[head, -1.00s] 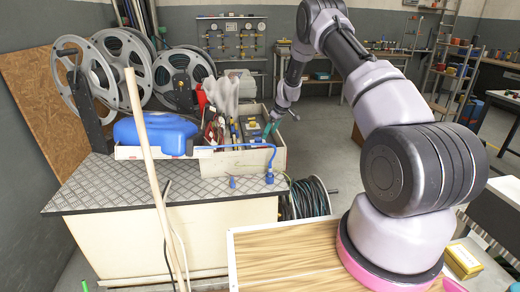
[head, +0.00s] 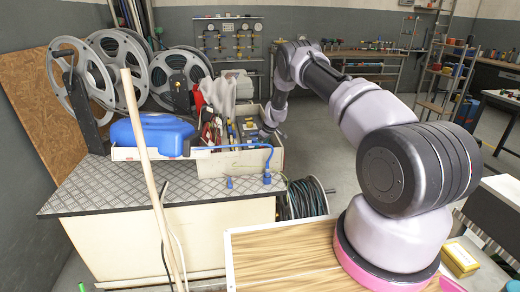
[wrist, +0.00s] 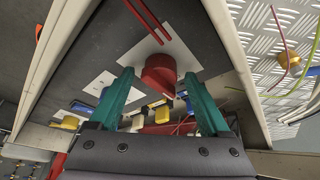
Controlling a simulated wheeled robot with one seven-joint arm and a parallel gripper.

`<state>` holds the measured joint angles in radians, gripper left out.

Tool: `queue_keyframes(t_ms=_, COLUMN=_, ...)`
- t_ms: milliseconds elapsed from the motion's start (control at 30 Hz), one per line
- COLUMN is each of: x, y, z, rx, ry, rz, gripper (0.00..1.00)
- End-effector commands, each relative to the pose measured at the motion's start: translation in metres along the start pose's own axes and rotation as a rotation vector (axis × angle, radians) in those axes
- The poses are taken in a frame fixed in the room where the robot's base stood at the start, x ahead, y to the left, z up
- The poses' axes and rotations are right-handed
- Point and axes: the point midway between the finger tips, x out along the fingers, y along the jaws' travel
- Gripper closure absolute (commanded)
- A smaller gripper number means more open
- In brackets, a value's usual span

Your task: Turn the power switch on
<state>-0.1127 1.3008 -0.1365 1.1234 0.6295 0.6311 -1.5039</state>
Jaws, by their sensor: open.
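A red round knob (wrist: 159,72) on a white plate (wrist: 143,45) is mounted on a dark panel (wrist: 95,40) in the wrist view. It may be the power switch; I see no label. My gripper (wrist: 160,80) is open, with its two teal fingers on either side of the knob and a gap visible on each side. I cannot tell whether the fingertips touch the plate. In the head view my gripper (head: 265,134) is small and partly hidden, low over the grey box (head: 250,130) inside the open crate (head: 255,160).
The crate wall (wrist: 235,60) runs close beside my gripper. Large hose reels (head: 80,75) stand behind.

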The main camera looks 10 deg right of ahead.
Motion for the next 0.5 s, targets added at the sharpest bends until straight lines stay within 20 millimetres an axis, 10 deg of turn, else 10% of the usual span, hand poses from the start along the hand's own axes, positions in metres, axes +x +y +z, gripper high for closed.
queue_keyframes(t_ms=67, x=-0.0001, y=0.0000, z=0.0000, rx=0.000, ry=0.000, rz=0.000, gripper=0.19)
queue_keyframes(t_ms=267, x=-0.0002, y=-0.0002, z=-0.0001, rx=0.000, ry=0.000, rz=0.000, gripper=0.96)
queue_keyframes(t_ms=500, x=-0.0001, y=-0.0009, z=-0.0005, rx=0.011, ry=0.000, rz=0.004, gripper=1.00)
